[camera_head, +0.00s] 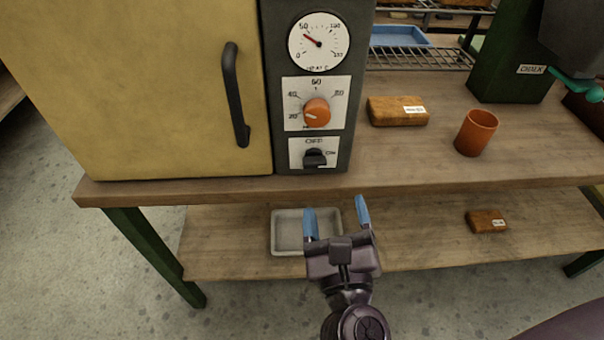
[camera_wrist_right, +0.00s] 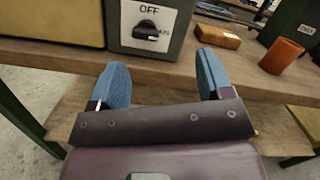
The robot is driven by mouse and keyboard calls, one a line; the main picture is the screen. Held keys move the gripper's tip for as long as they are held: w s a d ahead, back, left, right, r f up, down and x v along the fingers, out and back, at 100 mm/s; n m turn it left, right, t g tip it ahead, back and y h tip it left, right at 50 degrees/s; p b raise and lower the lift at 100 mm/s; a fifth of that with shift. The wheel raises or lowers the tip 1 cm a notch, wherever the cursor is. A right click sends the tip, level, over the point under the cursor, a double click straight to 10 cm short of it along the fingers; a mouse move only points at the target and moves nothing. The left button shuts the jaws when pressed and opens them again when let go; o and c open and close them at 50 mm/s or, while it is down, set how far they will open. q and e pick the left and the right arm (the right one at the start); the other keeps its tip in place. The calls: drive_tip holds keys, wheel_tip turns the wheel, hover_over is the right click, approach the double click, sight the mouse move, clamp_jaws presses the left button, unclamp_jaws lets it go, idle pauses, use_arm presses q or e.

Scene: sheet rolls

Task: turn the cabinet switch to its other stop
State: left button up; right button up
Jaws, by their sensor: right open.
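The cabinet (camera_head: 170,95) has a yellow door and a dark control panel at its right. The black switch (camera_head: 314,158) sits low on that panel, on a white plate marked OFF above and a second label, likely ON, at the right. In the right wrist view the switch (camera_wrist_right: 147,29) appears with its handle pointing right, toward that label. My right gripper (camera_head: 336,217) is open and empty, its blue fingers apart, in front of the bench edge and below the switch. It touches nothing that I can see. My left gripper is not in view.
Above the switch are an orange knob (camera_head: 317,112) and a round gauge (camera_head: 318,42). A brown block (camera_head: 398,111) and an orange cup (camera_head: 476,132) stand right on the bench (camera_head: 420,175). A grey tray (camera_head: 285,248) and another block (camera_head: 486,221) lie on the lower shelf.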

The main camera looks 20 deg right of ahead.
sight(315, 166)
drive_tip(key=w+m, duration=0.1)
drive_tip(key=w, duration=0.2)
drive_tip(key=w+m+g, duration=0.1)
drive_tip(key=w+m, duration=0.1)
drive_tip(key=w, duration=0.2)
drive_tip(key=w+d+f+m, duration=0.1)
drive_tip(key=w, duration=0.2)
drive_tip(key=shift+w+m+g+b, duration=0.3)
drive_tip(key=shift+w+b, duration=0.05)
drive_tip(key=shift+w, duration=0.05)
drive_tip(key=c, duration=0.9)
